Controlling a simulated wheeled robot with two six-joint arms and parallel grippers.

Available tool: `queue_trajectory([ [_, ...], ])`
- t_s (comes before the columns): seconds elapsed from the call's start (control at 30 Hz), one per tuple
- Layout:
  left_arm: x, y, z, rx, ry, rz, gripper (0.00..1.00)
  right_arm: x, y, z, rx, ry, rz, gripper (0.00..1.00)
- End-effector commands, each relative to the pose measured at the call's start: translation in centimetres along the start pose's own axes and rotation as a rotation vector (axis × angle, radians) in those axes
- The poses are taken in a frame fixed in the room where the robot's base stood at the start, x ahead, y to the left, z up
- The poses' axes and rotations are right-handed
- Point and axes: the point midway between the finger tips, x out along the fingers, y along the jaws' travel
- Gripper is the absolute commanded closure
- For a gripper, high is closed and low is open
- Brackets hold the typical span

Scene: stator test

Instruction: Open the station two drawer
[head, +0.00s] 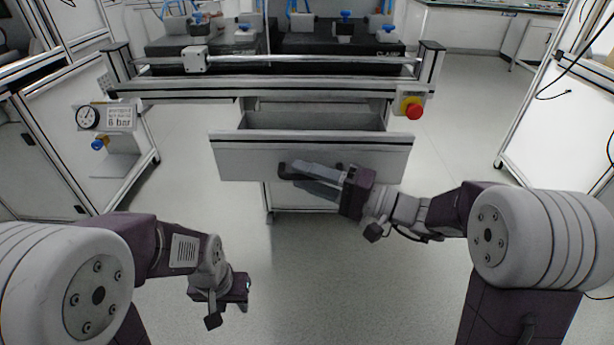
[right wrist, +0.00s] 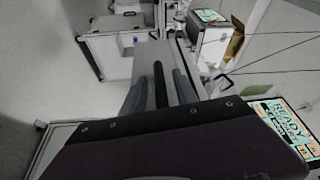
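A light grey drawer (head: 240,162) stands pulled out under the bench, its inside showing behind the front panel. My right gripper (head: 292,176) is at the drawer front, coming from the right. In the right wrist view its two grey fingers lie on either side of a black bar (right wrist: 160,80), which looks like the drawer handle. The fingers seem spread, with a narrow gap beside the bar; contact is hard to judge. My left gripper (head: 242,290) hangs low at the left, away from the drawer; its fingers are too small and hidden to read.
A red emergency button (head: 414,111) on a yellow housing is on the bench's right side. The bench frame (head: 270,84) is above the drawer. The floor (head: 330,270) in front is clear.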

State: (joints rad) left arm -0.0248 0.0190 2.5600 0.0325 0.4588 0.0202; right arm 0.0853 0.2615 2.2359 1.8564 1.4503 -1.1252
Motion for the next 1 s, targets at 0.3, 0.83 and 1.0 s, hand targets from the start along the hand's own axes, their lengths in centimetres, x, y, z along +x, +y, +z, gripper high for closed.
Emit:
queue_trajectory([
  [0.3,-1.6,0.0,-0.2,0.000,0.000,0.000,0.64,-4.3,-0.3,-0.3,0.003,0.008,0.002,0.65],
  [0.83,-2.7,0.1,-0.3,0.000,0.000,0.000,0.64,-9.1,0.0,0.0,0.000,0.000,0.000,0.65],
  [1.0,-2.6,0.1,-0.3,0.000,0.000,0.000,0.64,-9.1,0.0,0.0,0.000,0.000,0.000,0.65],
])
